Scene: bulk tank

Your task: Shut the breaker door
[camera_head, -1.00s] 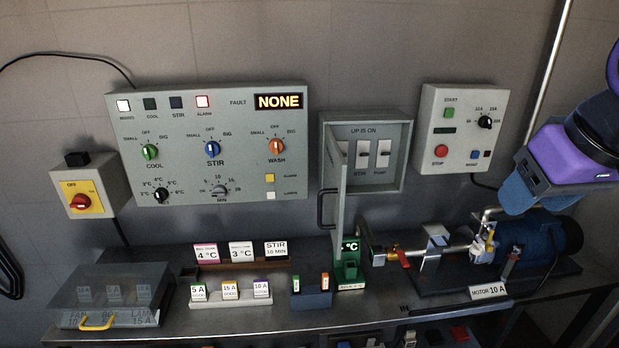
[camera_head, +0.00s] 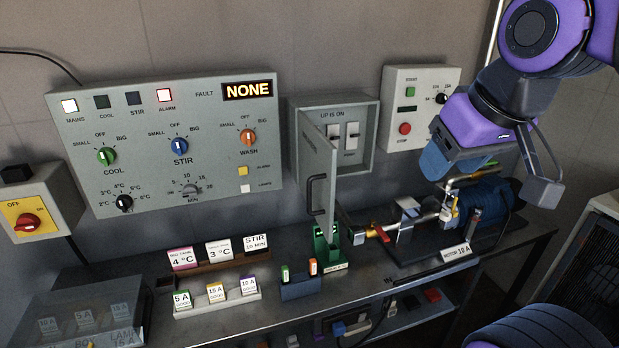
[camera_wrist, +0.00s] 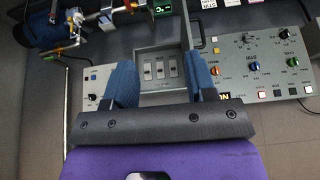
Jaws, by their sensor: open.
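The breaker door (camera_head: 318,165) is a grey panel hinged at the left edge of the breaker box (camera_head: 365,140). It stands open, swung out toward the bench, with a dark bar handle (camera_head: 316,194) on it. Inside the box are white switches under the words UP IS ON. The wrist view shows the box (camera_wrist: 160,72) between my fingers and the door (camera_wrist: 187,26) edge-on. My gripper (camera_wrist: 163,85) is open and empty.
A control panel (camera_head: 160,150) is left of the box and a start/stop box (camera_head: 411,105) is right. Below the door stand a green meter (camera_head: 326,250), a pipe with a red-handled valve (camera_head: 382,234) and the blue motor (camera_head: 485,200). Card racks (camera_head: 218,300) fill the bench's left.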

